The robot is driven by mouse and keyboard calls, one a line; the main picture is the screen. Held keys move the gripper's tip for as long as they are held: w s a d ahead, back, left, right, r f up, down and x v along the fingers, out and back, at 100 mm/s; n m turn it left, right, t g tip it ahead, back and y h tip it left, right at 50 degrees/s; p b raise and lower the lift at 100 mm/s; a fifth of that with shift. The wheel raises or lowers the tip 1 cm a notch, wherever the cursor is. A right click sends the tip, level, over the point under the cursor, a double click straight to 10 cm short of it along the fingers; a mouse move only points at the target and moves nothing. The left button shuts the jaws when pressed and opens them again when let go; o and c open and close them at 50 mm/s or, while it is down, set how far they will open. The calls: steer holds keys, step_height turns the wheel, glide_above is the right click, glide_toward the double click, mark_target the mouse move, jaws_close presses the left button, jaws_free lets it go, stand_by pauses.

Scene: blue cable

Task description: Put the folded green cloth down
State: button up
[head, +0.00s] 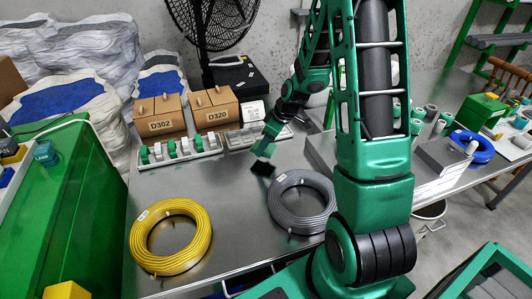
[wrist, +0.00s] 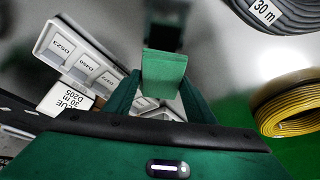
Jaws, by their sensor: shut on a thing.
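The folded green cloth (wrist: 164,72) is held between the two fingers of my gripper (wrist: 163,92), as the wrist view shows. Its flat end faces away from the wrist. In the head view the cloth (head: 265,148) hangs at the end of my gripper (head: 270,136), above the steel table (head: 225,185). A dark patch lies just below it; I cannot tell if it is a shadow or an object. I cannot tell how high the cloth is above the table.
A grey cable coil (head: 302,203) lies just right of my gripper, and a yellow coil (head: 170,236) lies front left. A white rack (head: 180,153) with green and grey pieces and cardboard boxes (head: 160,117) stand behind. Bare table shows left of my gripper.

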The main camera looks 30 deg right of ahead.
mark_target(266, 152)
steer(key=shift+w+d+f, duration=0.15)
steer(key=shift+d+f, duration=0.2)
steer(key=shift+f, duration=1.9)
steer(key=o, duration=1)
steer(key=shift+r, duration=0.1)
